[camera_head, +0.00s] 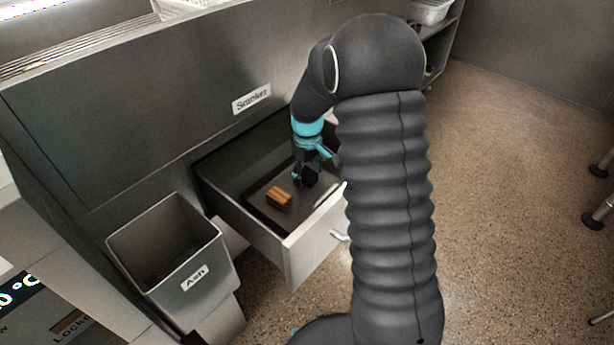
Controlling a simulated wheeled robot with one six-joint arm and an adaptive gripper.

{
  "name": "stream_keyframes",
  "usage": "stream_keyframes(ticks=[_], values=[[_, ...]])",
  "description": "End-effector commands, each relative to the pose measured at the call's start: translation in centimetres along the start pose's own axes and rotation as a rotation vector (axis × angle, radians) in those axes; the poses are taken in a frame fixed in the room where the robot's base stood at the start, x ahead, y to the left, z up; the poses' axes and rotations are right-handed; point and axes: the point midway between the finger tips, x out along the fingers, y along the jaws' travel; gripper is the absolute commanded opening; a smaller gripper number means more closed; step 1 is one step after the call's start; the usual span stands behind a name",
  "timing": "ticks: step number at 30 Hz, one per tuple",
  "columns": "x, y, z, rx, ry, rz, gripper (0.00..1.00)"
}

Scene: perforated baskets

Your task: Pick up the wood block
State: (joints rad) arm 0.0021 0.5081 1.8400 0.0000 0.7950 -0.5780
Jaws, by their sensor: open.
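The wood block (279,198) is small and orange-brown with a darker band. It lies inside the open drawer (268,241), on a dark tray or mat on the drawer's floor. My gripper (302,181) is open and holds nothing that I can see. It hangs in the drawer, a little right of and behind the block, apart from it in the picture. My arm hides the right part of the drawer. How high the fingertips are above the drawer floor is hard to tell.
A metal bin (172,246) labelled "Ash" stands left of the drawer. The cabinet front (190,95) labelled "Smoker" rises behind it. White perforated baskets (430,10) show at the top. Open speckled floor (500,200) lies to the right, with stool legs at the edge.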

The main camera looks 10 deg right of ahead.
Motion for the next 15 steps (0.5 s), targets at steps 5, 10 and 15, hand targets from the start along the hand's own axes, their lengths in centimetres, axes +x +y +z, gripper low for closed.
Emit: stream_keyframes(ticks=[5, 10, 15], values=[[0.12, -0.01, -0.04, 0.0, 0.001, 0.001, 0.71], [0.11, -0.01, -0.04, 0.0, 0.001, 0.001, 0.46], [0.1, 0.0, -0.03, 0.0, 0.001, 0.001, 0.06]])
